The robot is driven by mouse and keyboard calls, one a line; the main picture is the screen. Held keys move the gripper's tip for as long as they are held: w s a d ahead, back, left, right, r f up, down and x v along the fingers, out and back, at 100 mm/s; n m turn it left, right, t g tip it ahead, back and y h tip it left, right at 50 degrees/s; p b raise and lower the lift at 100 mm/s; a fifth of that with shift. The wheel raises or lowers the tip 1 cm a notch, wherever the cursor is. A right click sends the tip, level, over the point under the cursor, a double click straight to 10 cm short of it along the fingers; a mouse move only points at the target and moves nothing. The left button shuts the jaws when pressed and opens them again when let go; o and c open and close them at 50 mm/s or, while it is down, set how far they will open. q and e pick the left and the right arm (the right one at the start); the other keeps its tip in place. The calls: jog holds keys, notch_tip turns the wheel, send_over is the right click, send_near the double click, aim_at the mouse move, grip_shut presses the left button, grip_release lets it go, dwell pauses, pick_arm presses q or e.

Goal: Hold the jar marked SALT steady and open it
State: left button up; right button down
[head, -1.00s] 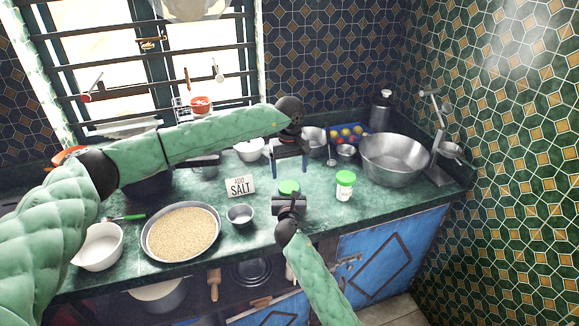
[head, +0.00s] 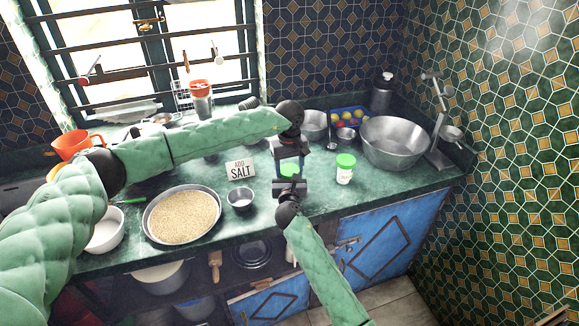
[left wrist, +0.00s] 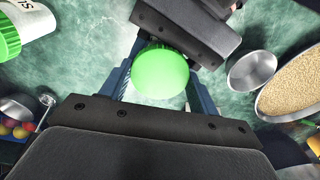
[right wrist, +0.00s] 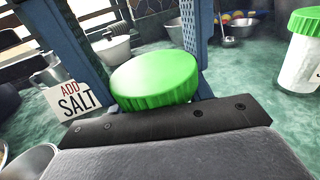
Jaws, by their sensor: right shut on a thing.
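A jar with a green lid (head: 288,170) stands near the counter's front edge; its body and label are hidden. My right gripper (head: 290,187) is shut on this jar from the front, below the lid. My left gripper (head: 290,163) points down from above, its blue fingers on either side of the lid. In the left wrist view the lid (left wrist: 161,74) lies between the fingers, with gaps showing, so that gripper looks open. A sign reading "ADD SALT" (head: 240,170) stands to the left.
A second green-lidded jar (head: 345,170) stands close by on the right; its label is not readable. A small metal bowl (head: 240,200) and a pan of grain (head: 182,214) are to the left. A large metal basin (head: 393,143) is at the right.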

pick_arm(q)
jog(key=shift+c, duration=0.9)
jog(key=shift+d+r+n, duration=0.1)
jog(key=shift+d+n, duration=0.05)
jog(key=shift+n, duration=1.55)
jog(key=o, duration=1.1)
